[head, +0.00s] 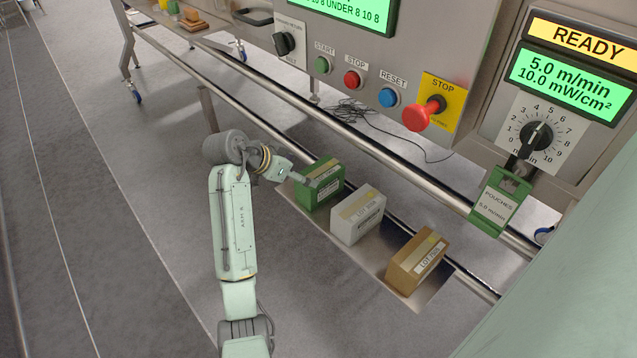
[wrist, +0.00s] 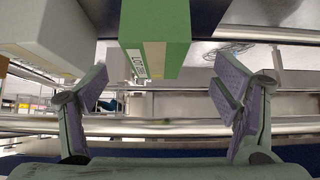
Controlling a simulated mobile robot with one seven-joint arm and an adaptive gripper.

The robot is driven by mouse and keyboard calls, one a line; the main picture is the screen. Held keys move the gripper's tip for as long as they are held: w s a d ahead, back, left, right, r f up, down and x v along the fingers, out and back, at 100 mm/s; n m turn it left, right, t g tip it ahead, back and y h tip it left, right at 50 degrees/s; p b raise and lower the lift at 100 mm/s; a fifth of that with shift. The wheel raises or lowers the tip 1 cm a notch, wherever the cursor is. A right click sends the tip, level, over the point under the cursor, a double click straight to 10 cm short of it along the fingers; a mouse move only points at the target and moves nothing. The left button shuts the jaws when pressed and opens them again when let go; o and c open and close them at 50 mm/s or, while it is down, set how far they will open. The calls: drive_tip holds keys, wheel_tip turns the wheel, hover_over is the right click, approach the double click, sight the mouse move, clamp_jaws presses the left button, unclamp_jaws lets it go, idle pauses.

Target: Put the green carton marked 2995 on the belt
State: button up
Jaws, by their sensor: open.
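The green carton (head: 322,191) stands upright at the far left end of a row of three on a metal shelf (head: 401,294). Its printed number is too small to read. In the wrist view the green carton (wrist: 155,30) is ahead, in line with the gap between the fingers. My gripper (head: 297,177) is beside the carton's upper left side in the head view, partly overlapping it. In the wrist view my gripper (wrist: 162,70) has its fingers spread wide, one on each side, with no clear contact. I cannot make out the belt surface.
A white carton (head: 358,217) and a brown carton (head: 419,263) stand on the same shelf; the white carton (wrist: 50,40) is close on the left in the wrist view. Metal rails (head: 380,150) run behind them. A control panel with a red stop button (head: 418,116) stands beyond.

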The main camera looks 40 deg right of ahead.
sight(313, 175)
drive_tip(key=x, duration=0.4)
drive_tip(key=shift+d+f, duration=0.1)
drive_tip(key=shift+d, duration=0.05)
drive_tip(key=x, duration=0.2)
drive_tip(key=p+x, duration=0.1)
drive_tip(key=x, duration=0.1)
drive_tip(key=shift+s+d, duration=0.15)
drive_tip(key=shift+s, duration=0.1)
drive_tip(key=shift+d+f, duration=0.3)
drive_tip(key=shift+d, duration=0.05)
drive_tip(key=shift+c, duration=0.6)
drive_tip(key=shift+r, duration=0.1)
drive_tip(key=c, duration=1.7)
